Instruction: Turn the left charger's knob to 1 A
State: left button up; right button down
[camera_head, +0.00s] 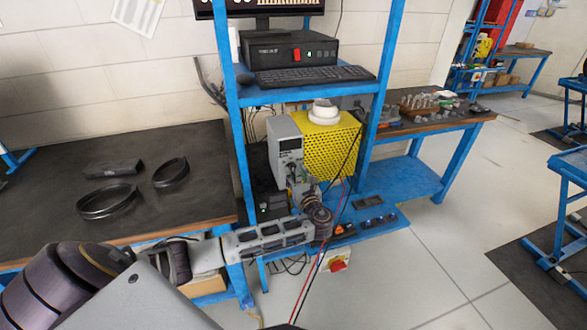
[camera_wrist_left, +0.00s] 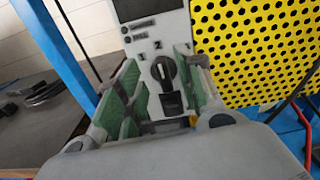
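The charger (camera_head: 289,137) is a grey upright box with a dark display, on the blue stand. Its front panel (camera_wrist_left: 141,47) fills the middle of the left wrist view. The black round knob (camera_wrist_left: 163,72) sits on that panel, with small dark marks around it. I cannot read its setting for sure. My left gripper (camera_wrist_left: 160,84) is open, with green-padded fingers on either side of the knob; contact cannot be told. In the head view the left gripper (camera_head: 301,188) is in front of the charger's lower part, hiding the knob. My right gripper is not in view.
A yellow perforated box (camera_head: 331,150) stands right beside the charger, with a white roll on top. A blue post (camera_head: 236,110) rises to the left. Red and black cables (camera_head: 331,222) hang right of the gripper. A dark table (camera_head: 60,160) with black rings stands left.

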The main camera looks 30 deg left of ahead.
aim_at(293, 168)
pick_arm(q)
jog(key=shift+x, duration=1.9)
jog(key=shift+c, duration=0.3)
grip_shut()
